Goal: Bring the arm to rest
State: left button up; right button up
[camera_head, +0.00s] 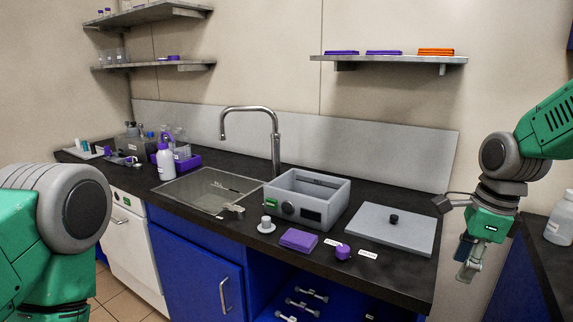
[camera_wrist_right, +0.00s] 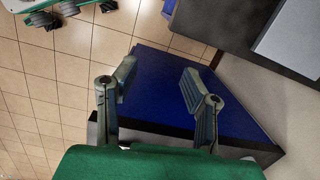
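My right gripper (camera_head: 468,268) hangs fingers down at the right of the head view, in front of the wall and the gap beside the counter's right end. In the right wrist view the right gripper (camera_wrist_right: 158,88) has its two fingers spread apart with nothing between them, above a blue cabinet side and the tiled floor. It touches no object. My left arm shows only as a green and grey link at the lower left of the head view; the left gripper is out of view.
The dark counter (camera_head: 385,270) carries a sink (camera_head: 205,190), a grey bath (camera_head: 307,200), a flat grey lid (camera_head: 390,228) and a purple box (camera_head: 298,240). A second counter (camera_head: 545,262) with a white bottle (camera_head: 560,218) stands close right of my right gripper. Shelves hang above.

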jog(key=s+a+f+n, duration=0.2)
jog(key=s+f+n, duration=0.4)
jog(key=f, duration=0.6)
jog(key=s+a+f+n, duration=0.2)
jog(key=s+f+n, duration=0.35)
jog(key=f, duration=0.55)
jog(key=s+f+n, duration=0.4)
jog(key=s+n, duration=0.2)
jog(key=s, duration=0.2)
jog(key=s+f+n+h, duration=0.1)
jog(key=s+f+n, duration=0.3)
jog(key=s, duration=0.5)
jog(key=shift+a+n, duration=0.35)
jog(key=shift+n, duration=0.7)
